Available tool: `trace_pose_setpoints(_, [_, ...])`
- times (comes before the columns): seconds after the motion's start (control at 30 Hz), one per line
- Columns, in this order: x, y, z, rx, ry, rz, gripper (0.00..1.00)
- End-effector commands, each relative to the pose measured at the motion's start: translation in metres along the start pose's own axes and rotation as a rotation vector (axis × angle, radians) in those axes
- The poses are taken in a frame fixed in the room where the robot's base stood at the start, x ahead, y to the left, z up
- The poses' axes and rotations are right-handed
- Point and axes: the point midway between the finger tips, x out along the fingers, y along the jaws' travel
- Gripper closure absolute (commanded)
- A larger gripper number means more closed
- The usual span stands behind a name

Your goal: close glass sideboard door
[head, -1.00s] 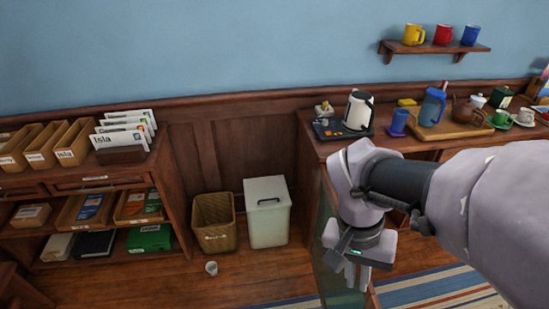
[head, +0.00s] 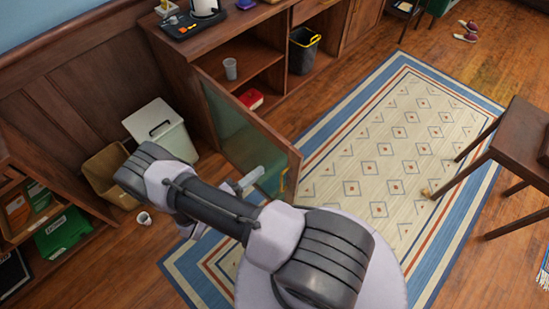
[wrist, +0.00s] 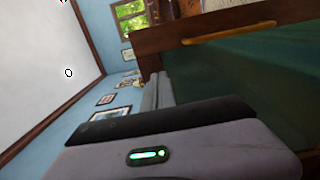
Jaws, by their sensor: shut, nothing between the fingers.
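The glass sideboard door (head: 238,128) stands wide open, swung out from the left end of the sideboard (head: 272,40). It has a wood frame and a greenish glass pane. Its yellowish handle (head: 284,181) is near the free edge, and it also shows in the wrist view (wrist: 228,34). My gripper (head: 255,177) is shut and empty, on the handle side of the door, low and close to the free edge. I cannot tell if it touches the door. My arm hides part of the door's lower edge. The gripper's grey body fills the bottom of the wrist view.
A white lidded bin (head: 160,130), a wicker basket (head: 107,170) and a small cup (head: 144,219) are on the floor left of the door. A patterned rug (head: 400,130) lies right; a table (head: 520,135) stands beyond.

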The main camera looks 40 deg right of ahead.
Motion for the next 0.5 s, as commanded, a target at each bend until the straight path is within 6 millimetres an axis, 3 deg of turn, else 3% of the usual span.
trace_pose_setpoints(0.3, [0.066,-0.003,0.001,-0.001,-0.005,-0.002,1.00])
trace_pose_setpoints(0.5, [0.087,-0.001,0.001,-0.002,-0.003,-0.001,1.00])
